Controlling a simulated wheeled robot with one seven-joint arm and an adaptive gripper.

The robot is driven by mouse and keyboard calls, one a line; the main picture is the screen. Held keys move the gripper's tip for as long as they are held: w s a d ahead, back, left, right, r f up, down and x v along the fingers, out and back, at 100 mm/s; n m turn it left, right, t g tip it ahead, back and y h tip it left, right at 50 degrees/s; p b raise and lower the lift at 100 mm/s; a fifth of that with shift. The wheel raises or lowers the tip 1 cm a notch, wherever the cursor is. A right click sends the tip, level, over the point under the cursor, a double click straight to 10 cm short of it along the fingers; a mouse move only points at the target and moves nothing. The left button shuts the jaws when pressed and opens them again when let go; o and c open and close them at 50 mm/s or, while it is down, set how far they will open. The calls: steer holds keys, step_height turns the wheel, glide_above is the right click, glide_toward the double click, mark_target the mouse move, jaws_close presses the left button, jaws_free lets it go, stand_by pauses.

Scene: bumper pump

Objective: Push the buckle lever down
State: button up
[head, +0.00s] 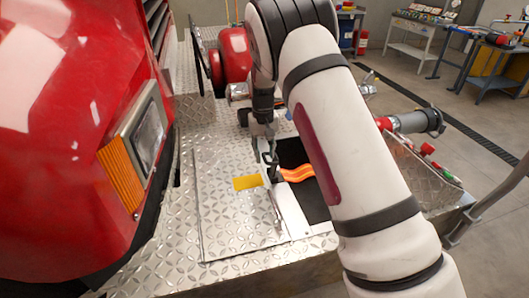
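My white and black arm reaches across the head view from the lower right. My gripper (268,140) points down over the diamond-plate bumper deck (225,225). Just below it is a small dark upright piece (273,168), with a thin metal strip (277,205) running down towards the viewer. This looks like the buckle and its lever, but it is too small to tell the parts apart. The fingertips are at or very close to its top; I cannot tell whether they touch. The finger gap is too small to judge, and my arm hides the area to the right.
A yellow label (247,182) lies left of the buckle. An orange hose (298,174) lies right of it in a dark recess (312,205). The red truck front (70,110) with its headlight (148,132) stands close on the left. A metal pipe fitting (415,122) sticks out right.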

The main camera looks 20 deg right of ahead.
steer(key=shift+f, duration=0.2)
steer(key=shift+c, duration=0.2)
jaws_close()
steer(key=shift+d, duration=0.1)
